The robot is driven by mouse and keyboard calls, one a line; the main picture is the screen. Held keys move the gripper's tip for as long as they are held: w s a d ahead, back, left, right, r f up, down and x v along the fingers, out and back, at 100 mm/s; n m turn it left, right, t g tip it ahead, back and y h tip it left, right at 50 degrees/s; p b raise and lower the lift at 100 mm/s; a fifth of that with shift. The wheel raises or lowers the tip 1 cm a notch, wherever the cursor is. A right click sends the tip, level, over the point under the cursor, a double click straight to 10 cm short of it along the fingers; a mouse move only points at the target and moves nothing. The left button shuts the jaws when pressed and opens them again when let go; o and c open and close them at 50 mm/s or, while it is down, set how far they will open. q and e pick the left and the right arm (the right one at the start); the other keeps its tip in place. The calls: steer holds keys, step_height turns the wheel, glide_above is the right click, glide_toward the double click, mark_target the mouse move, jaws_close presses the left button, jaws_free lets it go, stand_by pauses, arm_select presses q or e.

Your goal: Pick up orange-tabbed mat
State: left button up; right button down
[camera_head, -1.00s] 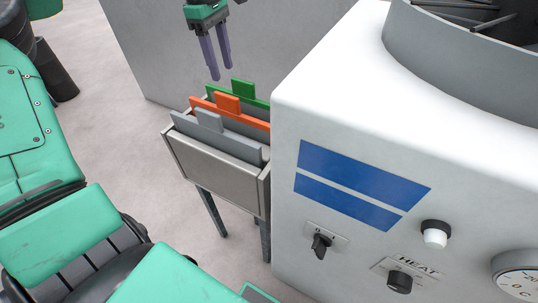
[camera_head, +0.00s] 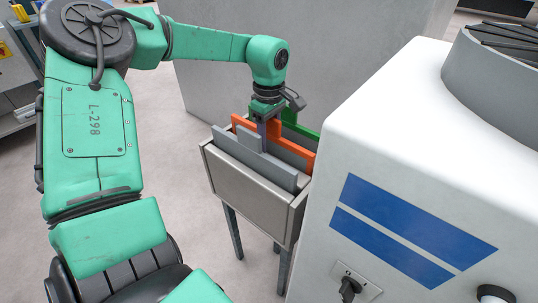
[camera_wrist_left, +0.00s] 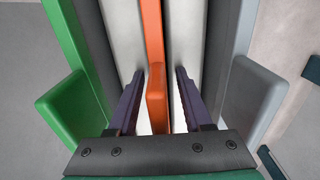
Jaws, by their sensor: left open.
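The orange-tabbed mat (camera_head: 300,154) stands on edge in a grey metal rack (camera_head: 245,185), between a grey-tabbed mat (camera_head: 255,162) in front and a green-tabbed mat (camera_head: 302,127) behind. My left gripper (camera_head: 264,132) points down at the orange tab, hiding part of it. In the left wrist view its two purple fingers (camera_wrist_left: 159,74) are open, one on each side of the orange tab (camera_wrist_left: 157,100), with small gaps. The green tab (camera_wrist_left: 68,105) is outside the fingers at left and the grey tab (camera_wrist_left: 248,95) outside at right. My right gripper is not in view.
A white machine (camera_head: 400,130) with blue panels and knobs stands close to the rack's right side. A grey wall-like panel (camera_head: 330,50) is behind the rack. Bare floor (camera_head: 180,150) is open to the left of the rack.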

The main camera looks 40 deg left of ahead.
arm_select(q)
jaws_close()
stand_by(1.4)
